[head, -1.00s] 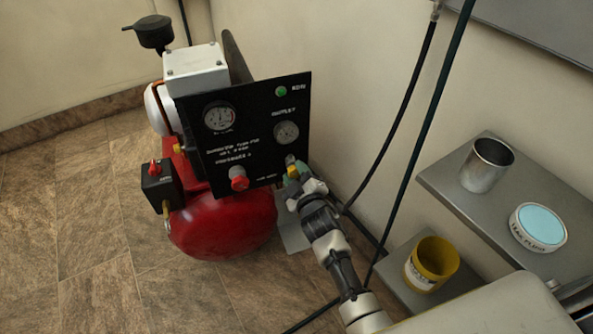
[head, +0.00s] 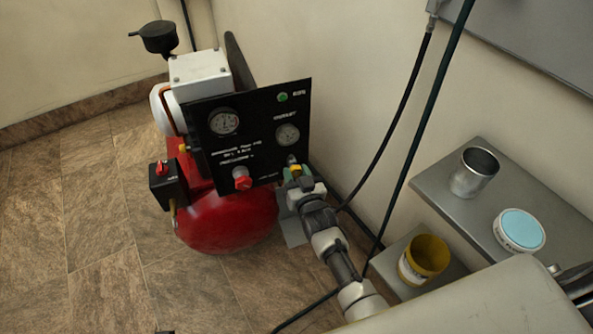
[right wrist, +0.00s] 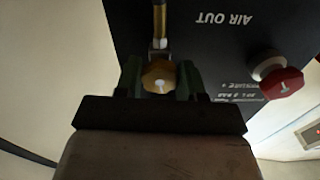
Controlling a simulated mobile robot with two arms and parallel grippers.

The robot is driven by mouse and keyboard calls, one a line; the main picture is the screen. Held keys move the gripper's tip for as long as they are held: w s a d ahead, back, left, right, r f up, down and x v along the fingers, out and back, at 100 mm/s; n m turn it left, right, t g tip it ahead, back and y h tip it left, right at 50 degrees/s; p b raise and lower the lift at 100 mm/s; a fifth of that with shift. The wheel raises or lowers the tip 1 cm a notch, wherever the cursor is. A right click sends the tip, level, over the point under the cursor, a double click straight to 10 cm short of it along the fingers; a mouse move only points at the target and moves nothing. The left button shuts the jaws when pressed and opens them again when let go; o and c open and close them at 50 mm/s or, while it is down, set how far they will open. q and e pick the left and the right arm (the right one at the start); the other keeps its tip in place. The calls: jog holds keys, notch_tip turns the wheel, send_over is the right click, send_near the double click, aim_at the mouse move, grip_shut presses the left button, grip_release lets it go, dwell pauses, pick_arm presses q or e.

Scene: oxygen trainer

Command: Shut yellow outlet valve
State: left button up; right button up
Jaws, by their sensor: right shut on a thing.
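The yellow outlet valve (head: 294,169) is at the lower right of the black panel (head: 262,150) on the red compressor. In the right wrist view its yellow knob (right wrist: 158,77) sits between the green fingers, below a brass stem and the "AIR OUT" label. My right gripper (head: 299,178) is shut on the knob; it also shows in the right wrist view (right wrist: 160,80). The gripper hides part of the valve in the head view. My left gripper is not seen.
A red knob (head: 242,178) is left of the valve on the panel; it also shows in the right wrist view (right wrist: 281,80). Dark hoses (head: 420,140) hang along the wall. A grey shelf (head: 440,186) at right holds a metal cup (head: 473,174) and a blue-topped tub (head: 520,232).

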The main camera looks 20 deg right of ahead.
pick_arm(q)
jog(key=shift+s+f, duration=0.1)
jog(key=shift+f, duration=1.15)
pick_arm(e)
jog(key=shift+f+m, duration=0.15)
jog(key=shift+m, duration=0.95)
jog(key=o, duration=0.9)
jog(key=shift+o, duration=0.2)
jog(key=shift+s+p, duration=0.15)
jog(key=shift+p, duration=0.15)
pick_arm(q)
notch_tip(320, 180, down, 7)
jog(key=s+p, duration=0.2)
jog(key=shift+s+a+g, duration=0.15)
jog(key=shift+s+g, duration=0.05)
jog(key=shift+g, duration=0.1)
pick_arm(e)
jog(key=s, duration=1)
jog(key=shift+s+d, duration=0.2)
jog(key=shift+s, duration=0.1)
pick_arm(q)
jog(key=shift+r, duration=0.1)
